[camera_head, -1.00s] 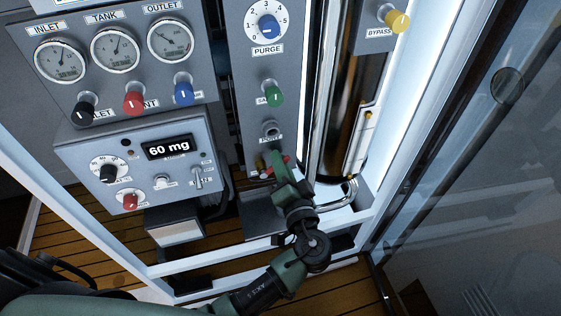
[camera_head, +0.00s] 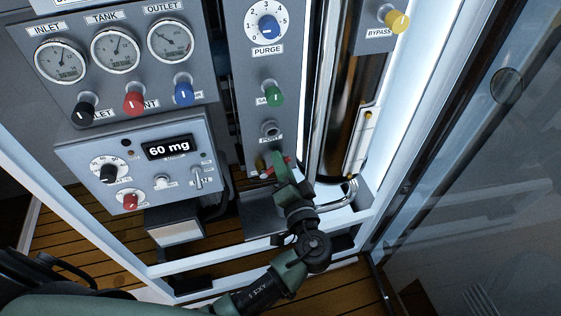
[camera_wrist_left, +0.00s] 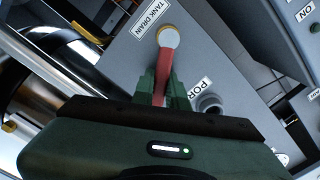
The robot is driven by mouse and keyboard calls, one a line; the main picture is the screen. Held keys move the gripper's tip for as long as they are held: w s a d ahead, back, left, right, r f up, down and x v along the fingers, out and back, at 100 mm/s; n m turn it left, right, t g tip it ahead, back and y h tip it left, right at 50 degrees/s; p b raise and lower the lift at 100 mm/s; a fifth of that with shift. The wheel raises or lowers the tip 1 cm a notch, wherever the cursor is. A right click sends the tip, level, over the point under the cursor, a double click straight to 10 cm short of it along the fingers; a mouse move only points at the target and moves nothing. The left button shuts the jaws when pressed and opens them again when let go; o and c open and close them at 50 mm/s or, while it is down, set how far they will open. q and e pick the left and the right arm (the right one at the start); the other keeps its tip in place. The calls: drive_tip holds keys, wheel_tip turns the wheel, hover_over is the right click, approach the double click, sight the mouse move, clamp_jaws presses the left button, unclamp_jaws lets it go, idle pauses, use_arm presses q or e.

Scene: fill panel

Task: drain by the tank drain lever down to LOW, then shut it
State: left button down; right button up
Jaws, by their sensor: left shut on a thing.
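The tank drain lever is a red bar on a pale round hub, beside the TANK DRAIN label (camera_wrist_left: 151,19) in the left wrist view. My left gripper (camera_wrist_left: 163,88) is shut on the lever (camera_wrist_left: 163,62), its fingers on either side of the red bar. In the head view the gripper (camera_head: 281,168) sits below the PORT fitting, and a bit of the red lever (camera_head: 286,160) shows beside it. The tall brown glass tank (camera_head: 334,90) carries a pale gauge strip (camera_head: 362,145). Its marks are too small to read. My right gripper is not in view.
The gauge panel (camera_head: 118,75) and the box reading 60 mg (camera_head: 168,147) are on the left. The PURGE dial (camera_head: 266,27), green knob (camera_head: 274,95) and yellow BYPASS knob (camera_head: 397,20) are above my gripper. A metal pipe (camera_head: 318,100) runs close on its right.

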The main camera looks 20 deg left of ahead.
use_arm(q)
drive_tip(key=shift+w+d+f+m+p, duration=0.15)
drive_tip(key=shift+f+m, duration=0.35)
drive_tip(key=shift+m, duration=0.6)
drive_tip(key=shift+d+f+m+p, duration=0.1)
drive_tip(key=shift+f+m+p, duration=0.35)
drive_tip(key=shift+m, duration=0.65)
drive_tip(key=shift+w+d+f+m+p, duration=0.15)
drive_tip(key=shift+f+m, duration=0.45)
drive_tip(key=shift+m, duration=0.5)
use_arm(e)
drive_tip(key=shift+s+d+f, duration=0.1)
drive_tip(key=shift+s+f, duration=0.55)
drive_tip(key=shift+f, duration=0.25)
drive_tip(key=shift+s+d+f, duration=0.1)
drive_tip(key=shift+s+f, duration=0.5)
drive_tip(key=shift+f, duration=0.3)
use_arm(q)
drive_tip(key=shift+s, duration=0.1)
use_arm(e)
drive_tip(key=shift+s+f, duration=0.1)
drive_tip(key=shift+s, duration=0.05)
use_arm(q)
drive_tip(key=c, duration=1.4)
unclamp_jaws()
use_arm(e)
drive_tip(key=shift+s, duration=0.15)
